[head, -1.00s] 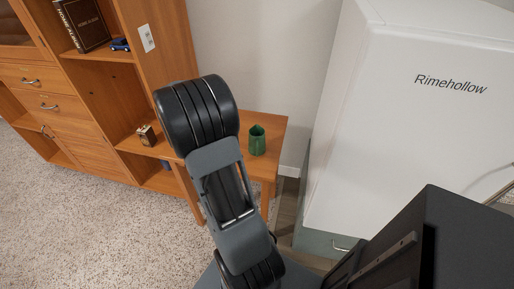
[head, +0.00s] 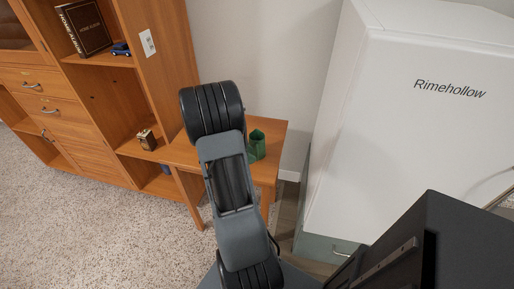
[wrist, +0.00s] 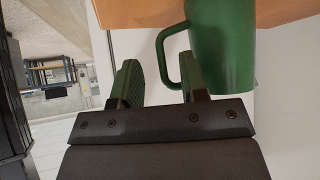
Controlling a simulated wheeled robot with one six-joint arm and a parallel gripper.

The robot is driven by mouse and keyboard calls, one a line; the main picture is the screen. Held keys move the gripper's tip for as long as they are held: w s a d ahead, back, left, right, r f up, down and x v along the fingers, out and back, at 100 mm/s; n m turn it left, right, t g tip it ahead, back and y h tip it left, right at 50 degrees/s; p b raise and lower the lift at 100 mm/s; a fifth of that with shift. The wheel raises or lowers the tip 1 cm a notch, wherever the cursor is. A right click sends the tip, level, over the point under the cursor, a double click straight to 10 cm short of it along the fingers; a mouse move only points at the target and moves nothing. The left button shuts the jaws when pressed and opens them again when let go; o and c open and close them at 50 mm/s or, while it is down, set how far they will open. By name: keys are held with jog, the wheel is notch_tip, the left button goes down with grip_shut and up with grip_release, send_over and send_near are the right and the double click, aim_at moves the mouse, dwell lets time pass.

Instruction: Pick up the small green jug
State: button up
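The small green jug (head: 257,146) stands on the small wooden table (head: 268,128) in the head view, its left side partly covered by my arm. In the wrist view the jug (wrist: 228,45) is at the top right, with its handle (wrist: 160,50) toward the left. My gripper (wrist: 160,68) is open, its two fingers apart close to the handle. The right finger overlaps the handle in the picture; I cannot tell whether it touches. The head view hides my gripper behind the arm.
A wooden shelf unit (head: 170,60) stands left of the table, holding a book (head: 84,28), a blue toy car (head: 121,48) and a small box (head: 147,139). A white cabinet marked Rimehollow (head: 400,130) stands to the right. Carpet is open at the lower left.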

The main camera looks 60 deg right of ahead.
jog(key=shift+x, duration=1.55)
jog(key=shift+c, duration=0.5)
grip_shut()
jog(key=shift+r, duration=0.1)
